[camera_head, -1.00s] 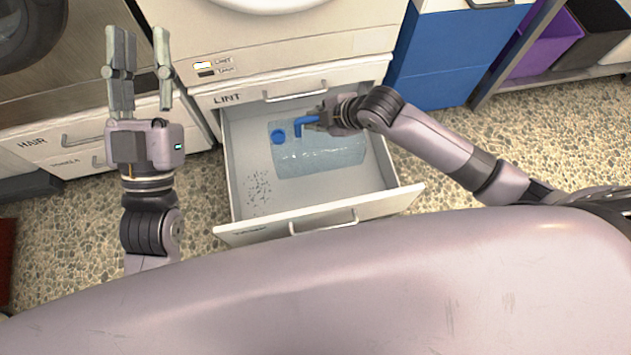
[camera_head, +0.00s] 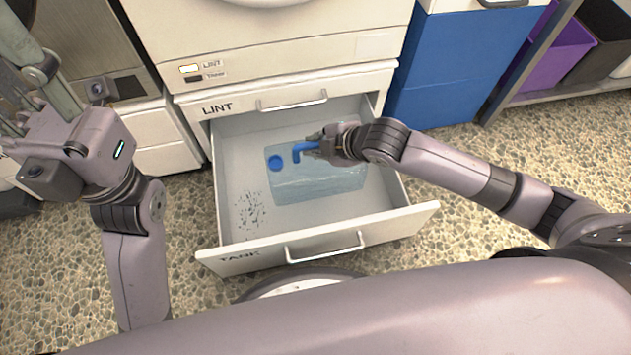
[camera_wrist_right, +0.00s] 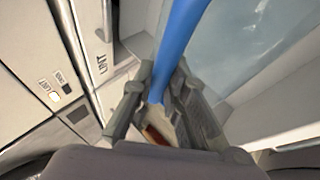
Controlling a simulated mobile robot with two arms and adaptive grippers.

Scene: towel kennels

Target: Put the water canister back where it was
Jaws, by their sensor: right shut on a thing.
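The water canister (camera_head: 325,182) is clear pale blue with a round blue cap (camera_head: 275,163) and a blue handle (camera_head: 302,149). It lies inside the pulled-out drawer marked TANK (camera_head: 330,243), toward the back and right. My right gripper (camera_head: 319,146) is shut on the blue handle. The right wrist view shows the handle (camera_wrist_right: 178,50) between the fingers (camera_wrist_right: 160,98), with the clear canister wall (camera_wrist_right: 250,50) beyond. My left gripper (camera_head: 28,100) is at the far left, away from the drawer, with its fingers apart and empty; the left picture edge cuts some of it off.
A shallow drawer front marked LINT (camera_head: 290,95) is shut above the open drawer, under the machine (camera_head: 270,50). Dark specks (camera_head: 250,212) lie on the drawer floor at left. A blue cabinet (camera_head: 445,70) and purple bin (camera_head: 560,55) stand at right. Speckled floor is clear around the drawer.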

